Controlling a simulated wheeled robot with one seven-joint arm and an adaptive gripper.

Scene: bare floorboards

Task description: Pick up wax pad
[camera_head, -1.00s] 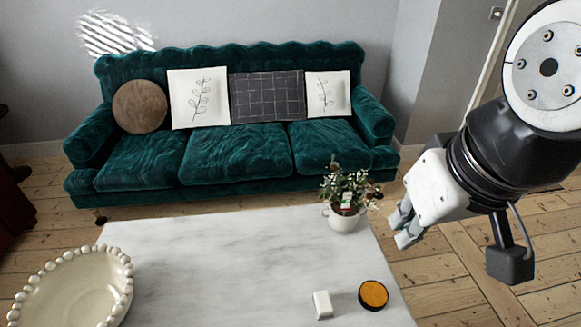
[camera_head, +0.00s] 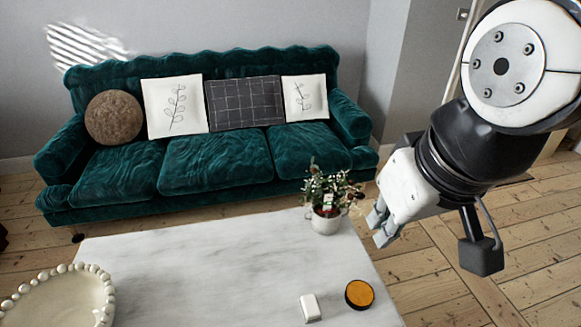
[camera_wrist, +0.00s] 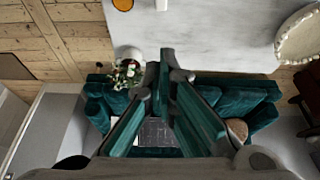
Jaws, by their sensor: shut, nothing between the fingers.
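A round, black-rimmed pad with an orange top (camera_head: 359,294), which looks like the wax pad, lies on the marble table (camera_head: 200,262) near its right edge. Its orange top also shows at the upper edge of the wrist view (camera_wrist: 122,4). My gripper (camera_head: 377,229) is beyond the table's right side, to the right of the potted plant and apart from the pad. It is shut and empty. In the wrist view its fingers (camera_wrist: 168,62) come together over the table edge and sofa.
A small white block (camera_head: 310,308) lies just left of the pad. A potted plant (camera_head: 326,223) stands at the table's back right corner, close to my gripper. A beaded cream bowl (camera_head: 60,300) is at the left. A green sofa (camera_head: 215,160) stands behind. The table's middle is clear.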

